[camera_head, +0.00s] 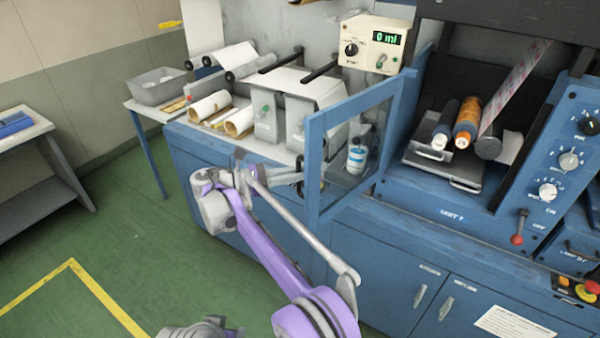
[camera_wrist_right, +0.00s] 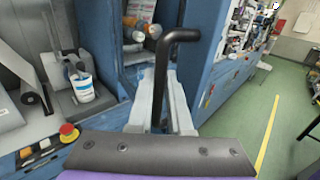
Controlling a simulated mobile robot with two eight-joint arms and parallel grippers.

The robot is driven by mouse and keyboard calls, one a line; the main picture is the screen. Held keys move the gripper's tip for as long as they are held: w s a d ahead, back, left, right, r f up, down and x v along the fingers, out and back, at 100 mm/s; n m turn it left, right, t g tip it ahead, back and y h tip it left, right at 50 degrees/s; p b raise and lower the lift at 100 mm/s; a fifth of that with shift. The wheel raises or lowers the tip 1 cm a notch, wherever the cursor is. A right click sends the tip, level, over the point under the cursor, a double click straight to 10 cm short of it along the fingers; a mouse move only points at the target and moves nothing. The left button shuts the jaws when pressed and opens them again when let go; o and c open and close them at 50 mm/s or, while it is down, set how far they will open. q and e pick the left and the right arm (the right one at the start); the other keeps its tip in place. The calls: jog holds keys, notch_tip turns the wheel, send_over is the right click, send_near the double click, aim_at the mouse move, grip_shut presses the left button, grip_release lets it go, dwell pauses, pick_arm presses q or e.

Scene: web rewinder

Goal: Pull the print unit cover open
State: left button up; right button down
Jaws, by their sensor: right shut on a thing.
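The print unit cover (camera_head: 314,172) is a blue frame with a clear pane. In the head view it stands swung out from the machine at a wide angle, and the rollers of the print unit (camera_head: 463,125) are exposed to its right. My right gripper (camera_wrist_right: 160,102) is shut on the black bent handle (camera_wrist_right: 180,36) in the wrist view, with a finger on each side of the bar. In the head view my right arm reaches to the cover's free left edge, and the handle is mostly hidden there. My left gripper is not clearly visible.
A counter with paper rolls (camera_head: 238,120) and a white bottle (camera_head: 357,155) lies behind the cover. A red-knobbed lever (camera_head: 517,238) and dials are on the right panel. Blue cabinets (camera_head: 400,285) stand below. Green floor (camera_head: 110,240) is open at left.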

jog(key=shift+d, duration=0.1)
jog(key=c, duration=0.8)
grip_release()
jog(key=shift+c, duration=0.2)
pick_arm(q)
jog(key=shift+a, duration=0.1)
